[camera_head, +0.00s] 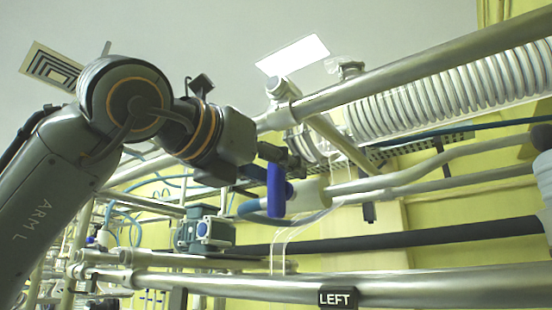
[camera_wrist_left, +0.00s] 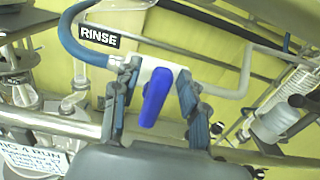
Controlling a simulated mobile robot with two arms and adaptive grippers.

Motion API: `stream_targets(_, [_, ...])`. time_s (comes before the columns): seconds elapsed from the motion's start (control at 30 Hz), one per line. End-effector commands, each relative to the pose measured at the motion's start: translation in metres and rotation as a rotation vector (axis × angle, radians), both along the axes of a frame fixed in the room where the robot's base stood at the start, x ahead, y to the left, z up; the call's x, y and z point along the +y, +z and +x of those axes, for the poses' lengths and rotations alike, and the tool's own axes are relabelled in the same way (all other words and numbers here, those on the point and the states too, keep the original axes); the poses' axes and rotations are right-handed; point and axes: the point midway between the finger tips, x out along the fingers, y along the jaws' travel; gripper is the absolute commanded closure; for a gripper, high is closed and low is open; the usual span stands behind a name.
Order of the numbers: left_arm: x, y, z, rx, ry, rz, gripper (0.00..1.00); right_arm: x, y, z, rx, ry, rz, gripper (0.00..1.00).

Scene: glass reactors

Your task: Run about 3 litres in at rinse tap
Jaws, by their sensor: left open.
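The rinse tap's blue lever handle (camera_wrist_left: 155,97) sits between the two open fingers of my left gripper (camera_wrist_left: 159,72) in the left wrist view, with gaps on both sides. Its pale valve body (camera_wrist_left: 168,66) lies behind it. A black RINSE label (camera_wrist_left: 98,36) is beside a blue hose (camera_wrist_left: 70,38) that runs to the valve. In the head view the blue handle (camera_head: 277,190) hangs down at the fingers of my left gripper (camera_head: 270,160), and the pale valve body (camera_head: 309,195) is to its right. My right gripper is not in view.
Metal pipes (camera_head: 430,287) run across the front, one with a LEFT label (camera_head: 338,298). A glass coil condenser (camera_head: 450,85) is at upper right. A blue-grey motor unit (camera_head: 205,230) stands lower left. A white notice (camera_wrist_left: 36,158) is at lower left in the wrist view.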

Motion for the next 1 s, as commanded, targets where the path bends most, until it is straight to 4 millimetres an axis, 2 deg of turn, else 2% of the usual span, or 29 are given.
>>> stream_targets(0.27, [-0.001,-0.001,0.002,0.0,0.0,0.0,0.57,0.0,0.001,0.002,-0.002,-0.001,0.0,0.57])
stream_targets(0.37, [-0.001,-0.001,0.002,0.0,0.0,0.0,0.73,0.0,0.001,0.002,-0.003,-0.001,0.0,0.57])
stream_targets(0.5, [-0.001,-0.001,0.002,0.0,0.0,0.0,1.0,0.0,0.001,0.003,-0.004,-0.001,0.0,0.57])
stream_targets(0.77, [-0.001,-0.001,0.002,0.006,0.0,-0.008,1.0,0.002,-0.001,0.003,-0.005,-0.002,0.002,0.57])
stream_targets(1.0, [0.002,-0.003,0.003,0.057,0.001,-0.081,1.0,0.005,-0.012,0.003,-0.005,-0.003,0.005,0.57])
